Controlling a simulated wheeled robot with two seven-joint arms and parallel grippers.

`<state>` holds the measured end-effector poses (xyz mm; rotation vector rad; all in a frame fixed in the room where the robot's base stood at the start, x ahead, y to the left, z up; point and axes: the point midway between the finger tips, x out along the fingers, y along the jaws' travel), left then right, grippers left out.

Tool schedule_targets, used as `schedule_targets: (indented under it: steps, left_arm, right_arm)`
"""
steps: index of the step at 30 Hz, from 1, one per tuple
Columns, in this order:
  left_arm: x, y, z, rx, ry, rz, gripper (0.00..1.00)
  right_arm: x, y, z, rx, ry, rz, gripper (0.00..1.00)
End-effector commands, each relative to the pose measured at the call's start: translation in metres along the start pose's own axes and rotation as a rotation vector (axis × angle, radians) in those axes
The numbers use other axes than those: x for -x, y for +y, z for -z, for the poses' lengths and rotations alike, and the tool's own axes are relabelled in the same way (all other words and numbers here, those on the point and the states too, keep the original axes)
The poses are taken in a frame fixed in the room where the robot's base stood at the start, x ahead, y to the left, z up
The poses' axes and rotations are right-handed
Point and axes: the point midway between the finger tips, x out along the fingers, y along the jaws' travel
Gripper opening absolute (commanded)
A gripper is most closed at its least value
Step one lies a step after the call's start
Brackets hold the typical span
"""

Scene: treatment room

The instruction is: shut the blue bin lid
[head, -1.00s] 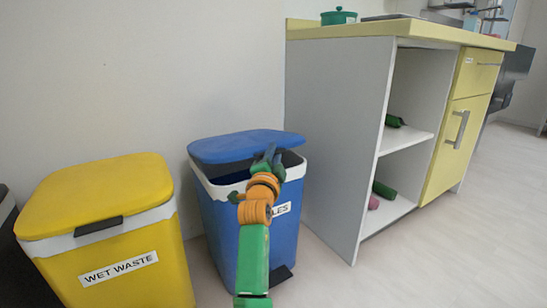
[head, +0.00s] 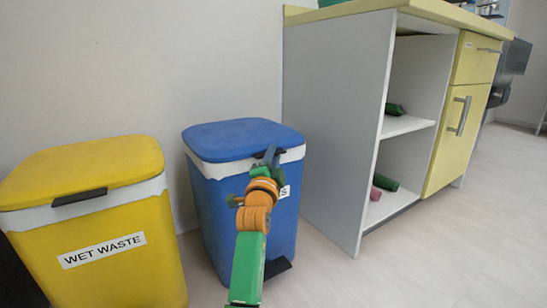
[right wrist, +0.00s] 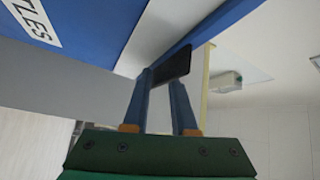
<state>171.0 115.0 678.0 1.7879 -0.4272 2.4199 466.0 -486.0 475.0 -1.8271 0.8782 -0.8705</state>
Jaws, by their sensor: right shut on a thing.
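The blue bin (head: 225,205) stands against the wall, with a white rim and a label partly hidden by my arm. Its blue lid (head: 235,138) lies down over the rim with no clear gap showing. My right gripper (head: 268,156) is at the lid's front edge. In the right wrist view its two fingers (right wrist: 166,90) are shut on the lid's black handle tab (right wrist: 172,65). The lid's blue edge (right wrist: 214,12) and the bin's label (right wrist: 34,18) also show there. My left gripper is in neither view.
A yellow bin (head: 110,235) marked WET WASTE stands to the left, its lid down. An open-shelved cabinet (head: 330,130) with a yellow top is close on the right. A black pedal (head: 277,267) sticks out at the blue bin's foot. The floor (head: 430,250) at right is clear.

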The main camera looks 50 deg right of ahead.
Motion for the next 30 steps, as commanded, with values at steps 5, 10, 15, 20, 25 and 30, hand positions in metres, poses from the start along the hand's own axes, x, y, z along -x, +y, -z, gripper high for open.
schedule_targets:
  steps: [5,10,15,20,25,30]
  left_arm:
    - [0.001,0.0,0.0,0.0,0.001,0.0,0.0]
    - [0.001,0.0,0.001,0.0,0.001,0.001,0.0]
    - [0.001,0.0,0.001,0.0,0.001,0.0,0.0]
    - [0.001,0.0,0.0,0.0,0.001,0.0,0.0]
    - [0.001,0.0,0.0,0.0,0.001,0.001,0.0]
    - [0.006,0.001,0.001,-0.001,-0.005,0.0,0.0]
  right_arm:
    - [0.001,0.007,-0.003,0.007,-0.007,-0.016,0.0]
    - [0.001,0.006,-0.004,0.006,-0.008,-0.014,0.53]
    - [0.001,0.005,-0.003,0.004,-0.006,-0.011,0.53]
    - [0.001,0.004,-0.002,0.003,-0.005,-0.01,0.53]
    - [0.029,0.004,-0.003,-0.002,-0.008,-0.01,0.53]
    - [0.062,0.006,-0.004,0.001,-0.008,-0.01,0.53]
